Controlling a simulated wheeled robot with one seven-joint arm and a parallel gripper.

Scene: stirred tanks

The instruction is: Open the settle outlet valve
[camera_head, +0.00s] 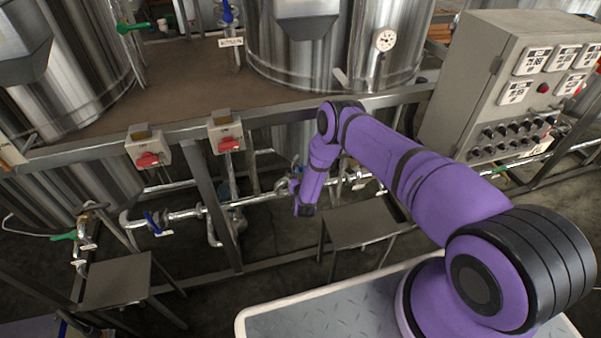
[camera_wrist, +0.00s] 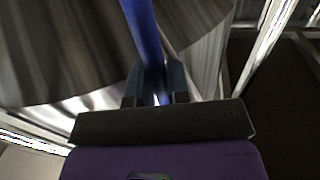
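In the wrist view a long blue valve handle (camera_wrist: 143,28) runs down from the top edge to between the two fingers of my gripper (camera_wrist: 155,82). The fingers stand apart with the handle between them; whether both press on it is not clear. In the head view my gripper (camera_head: 305,207) points down beside the low pipe run (camera_head: 240,201), in front of the tank frame. The valve labels are too small to read, so I cannot tell which is the settle outlet.
Other valves show a blue handle (camera_head: 152,222) low at left, a green handle (camera_head: 65,236) at far left, and a blue handle (camera_head: 227,12) at the top. Red switches (camera_head: 147,159) sit on the frame. A metal step (camera_head: 358,227) and a control cabinet (camera_head: 487,65) stand nearby.

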